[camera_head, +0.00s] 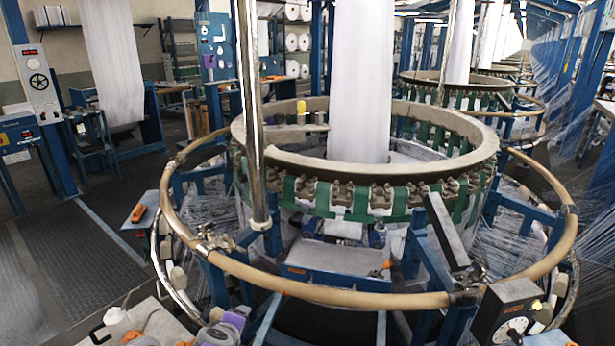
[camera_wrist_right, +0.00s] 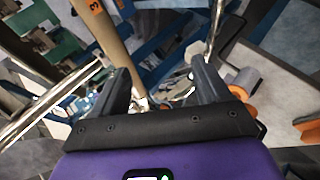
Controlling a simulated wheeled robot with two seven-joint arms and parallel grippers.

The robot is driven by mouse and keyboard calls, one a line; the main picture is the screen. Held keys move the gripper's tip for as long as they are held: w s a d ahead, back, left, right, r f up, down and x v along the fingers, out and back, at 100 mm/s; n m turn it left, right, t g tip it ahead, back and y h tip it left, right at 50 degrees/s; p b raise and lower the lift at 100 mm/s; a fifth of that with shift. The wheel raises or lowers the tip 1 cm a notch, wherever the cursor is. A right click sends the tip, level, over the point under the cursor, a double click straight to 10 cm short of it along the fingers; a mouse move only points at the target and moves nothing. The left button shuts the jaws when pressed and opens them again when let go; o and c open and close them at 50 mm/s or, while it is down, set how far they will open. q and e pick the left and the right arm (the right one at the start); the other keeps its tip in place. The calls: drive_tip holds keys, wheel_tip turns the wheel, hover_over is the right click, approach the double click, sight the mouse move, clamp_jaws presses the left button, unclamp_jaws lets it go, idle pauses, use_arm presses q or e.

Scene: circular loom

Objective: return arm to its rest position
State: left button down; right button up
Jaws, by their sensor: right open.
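My right gripper (camera_wrist_right: 160,72) shows in the right wrist view, with its purple body at the bottom and two dark fingers spread apart. It is open, and nothing is clasped between the fingers. A tan tube (camera_wrist_right: 98,25) runs down behind the left finger; I cannot tell whether they touch. In the head view the circular loom (camera_head: 480,150) stands in the middle, with a tan ring rail (camera_head: 330,295) around it. A purple shape (camera_head: 232,320) is at the bottom edge; I cannot tell what it is. No left gripper is clearly visible.
A shiny vertical pole (camera_head: 250,110) rises at the loom's left. A black dial box (camera_head: 510,310) stands at the lower right. A small stand with an orange tool (camera_head: 139,212) is left of the rail. Dark floor (camera_head: 85,265) is open at the left.

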drive_tip(key=s+d+f+m+g, duration=0.3)
drive_tip(key=d+f, duration=0.7)
drive_tip(key=f, duration=0.1)
drive_tip(key=s+d+f+m+g, duration=0.2)
drive_tip(key=d+f+m+g, duration=0.15)
drive_tip(key=d+f, duration=0.7)
drive_tip(key=s+d+f+m+g+y, duration=0.1)
drive_tip(key=s+d+f+m, duration=0.1)
drive_tip(key=s, duration=0.5)
drive_tip(key=s+d+f+m+y, duration=0.2)
drive_tip(key=s+m, duration=0.3)
drive_tip(key=s, duration=0.2)
drive_tip(key=s+d+f+m+g+y, duration=0.1)
drive_tip(key=s+d+f+m, duration=0.1)
drive_tip(key=s, duration=0.6)
drive_tip(key=shift+d+f+m+g+y, duration=0.3)
drive_tip(key=shift+f+m+g+y, duration=0.1)
drive_tip(key=shift+m, duration=0.45)
